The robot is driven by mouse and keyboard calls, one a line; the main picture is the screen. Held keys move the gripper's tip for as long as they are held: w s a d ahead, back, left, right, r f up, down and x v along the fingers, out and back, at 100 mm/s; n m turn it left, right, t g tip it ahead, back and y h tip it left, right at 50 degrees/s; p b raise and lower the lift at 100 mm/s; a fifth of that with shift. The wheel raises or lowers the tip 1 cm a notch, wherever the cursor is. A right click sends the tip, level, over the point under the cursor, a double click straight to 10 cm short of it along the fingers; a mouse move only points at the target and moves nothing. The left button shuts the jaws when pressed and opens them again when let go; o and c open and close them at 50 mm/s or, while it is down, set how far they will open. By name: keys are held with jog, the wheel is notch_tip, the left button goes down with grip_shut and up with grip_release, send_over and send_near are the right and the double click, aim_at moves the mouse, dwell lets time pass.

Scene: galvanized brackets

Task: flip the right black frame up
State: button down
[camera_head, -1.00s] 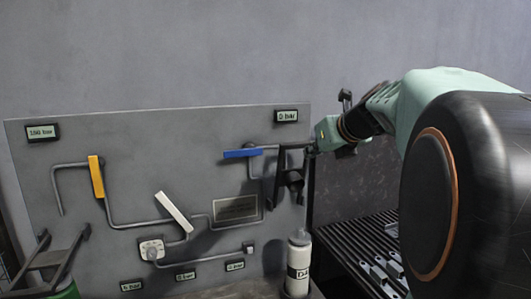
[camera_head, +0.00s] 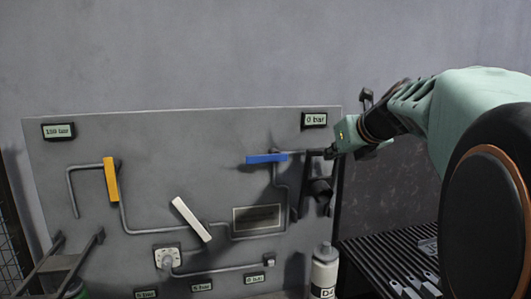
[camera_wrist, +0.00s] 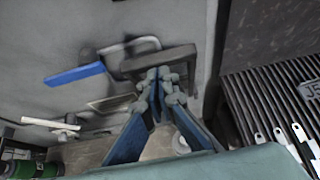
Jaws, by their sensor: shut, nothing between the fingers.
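The right black frame (camera_head: 325,172) is at the right end of the grey panel, with dark bars hanging down. Its dark bar also shows in the wrist view (camera_wrist: 160,62), just beyond my fingertips. My gripper (camera_wrist: 157,80) is shut with nothing between the fingers. Its tips are at or very near that bar; I cannot tell whether they touch. In the head view my arm reaches in from the right, and its end overlaps the frame's top. Another black frame (camera_head: 62,262) stands tilted at the lower left, apart from my gripper.
The panel (camera_head: 85,140) carries a blue handle (camera_head: 266,158), a yellow handle (camera_head: 111,179), a white handle (camera_head: 191,219) and pipes. A white bottle (camera_head: 324,270) stands below the right frame. A slatted rack (camera_head: 385,258) with metal brackets lies at the lower right.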

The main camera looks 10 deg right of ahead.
aim_at(323, 148)
jog(key=w+p, duration=0.1)
jog(key=p, duration=0.1)
jog(key=w+r+p, duration=0.1)
jog(key=w+p, duration=0.1)
jog(key=w+r+p, duration=0.1)
jog(key=w, duration=0.1)
jog(key=shift+a+p, duration=0.1)
jog(key=shift+p, duration=0.3)
jog(key=shift+w+f+p, duration=0.1)
jog(key=shift+w+p, duration=0.3)
jog(key=shift+w, duration=0.2)
jog(key=shift+s+f, duration=0.1)
